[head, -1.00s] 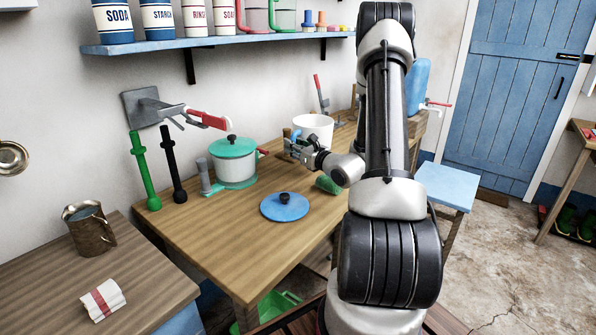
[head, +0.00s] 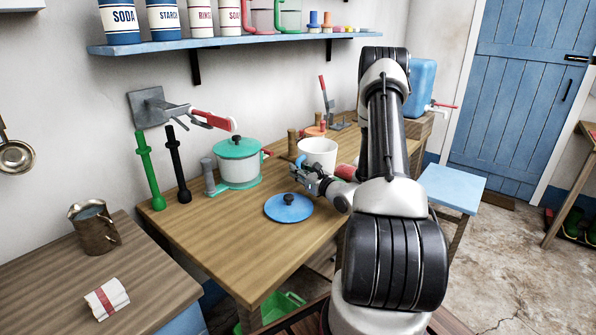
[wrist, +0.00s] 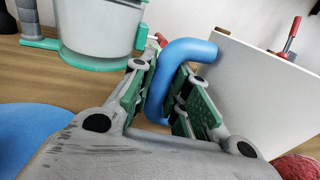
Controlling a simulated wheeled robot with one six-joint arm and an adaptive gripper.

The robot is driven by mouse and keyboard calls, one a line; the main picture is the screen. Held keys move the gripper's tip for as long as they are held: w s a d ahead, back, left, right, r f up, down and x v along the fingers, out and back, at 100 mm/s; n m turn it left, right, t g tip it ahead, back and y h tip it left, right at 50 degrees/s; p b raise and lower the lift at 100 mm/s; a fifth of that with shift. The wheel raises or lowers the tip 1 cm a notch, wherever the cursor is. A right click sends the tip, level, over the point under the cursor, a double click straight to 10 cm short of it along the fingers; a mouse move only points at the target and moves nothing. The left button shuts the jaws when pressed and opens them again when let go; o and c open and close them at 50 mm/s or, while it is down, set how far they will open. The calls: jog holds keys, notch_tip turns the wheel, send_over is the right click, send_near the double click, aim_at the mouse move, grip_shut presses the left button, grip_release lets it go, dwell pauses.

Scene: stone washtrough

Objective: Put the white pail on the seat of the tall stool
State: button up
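The white pail (head: 318,154) is at the middle right of the wooden table, beside my gripper (head: 308,176). I cannot tell whether it touches the tabletop. In the wrist view the pail's white wall (wrist: 265,90) fills the right side. Its blue handle (wrist: 183,50) passes between the two green-padded fingers of my gripper (wrist: 165,95), which close on it with little gap. The stool with a light blue seat (head: 452,188) stands right of the table, past my arm. The visible part of its seat is bare.
The table (head: 235,240) holds a white pot with green lid (head: 238,165), a blue lid (head: 288,208), and a green and a black upright tool on the left. An orange cup (head: 315,131) stands behind the pail. A red object (head: 345,171) lies by my wrist. Open floor lies right of the stool.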

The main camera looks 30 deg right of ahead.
jog(key=o, duration=0.4)
jog(key=shift+c, duration=0.2)
jog(key=shift+r, duration=0.1)
